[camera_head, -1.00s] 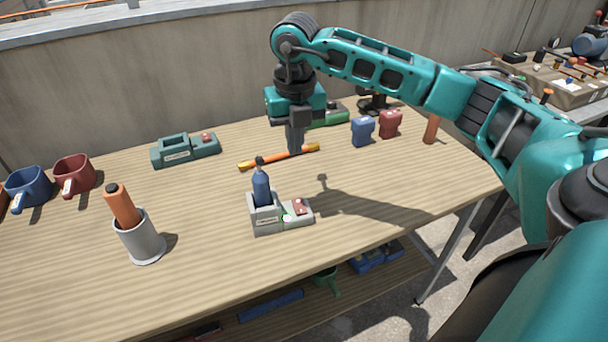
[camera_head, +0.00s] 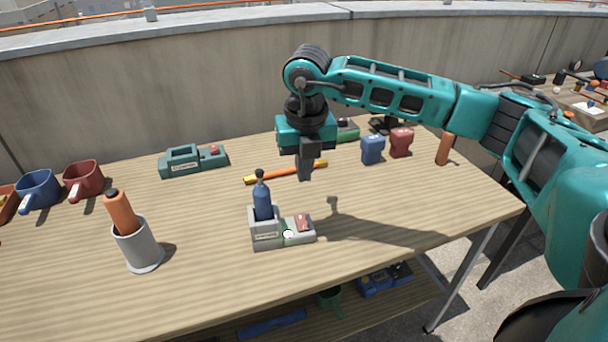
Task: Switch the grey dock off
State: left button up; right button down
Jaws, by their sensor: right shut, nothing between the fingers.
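The grey dock (camera_head: 267,241) stands near the middle front of the wooden table. A dark blue bottle-like thing (camera_head: 262,203) stands upright in its left part. On its lower right part are a red switch or button (camera_head: 303,222) and a small round light (camera_head: 288,235) that looks whitish green. My right gripper (camera_head: 305,176) is shut and empty, pointing down, above the table and behind the dock's right part, apart from it. My left gripper is not in view.
A green dock (camera_head: 194,165) stands at the back left. An orange stick (camera_head: 286,172) lies behind the gripper. A grey cup (camera_head: 140,249) holds an orange-handled thing (camera_head: 121,212). A blue block (camera_head: 372,149) and a red block (camera_head: 401,142) stand right. The table's right front is clear.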

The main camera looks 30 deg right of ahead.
aim_at(303, 217)
pick_arm(q)
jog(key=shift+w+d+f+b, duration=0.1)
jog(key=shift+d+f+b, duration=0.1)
jog(key=shift+b, duration=0.15)
pick_arm(e)
jog(key=f, duration=0.4)
jog(key=w+f, duration=0.1)
jog(key=f, duration=0.6)
jog(key=shift+w+d+f, duration=0.15)
jog(key=shift+d+f, duration=0.15)
jog(key=shift+f, duration=0.1)
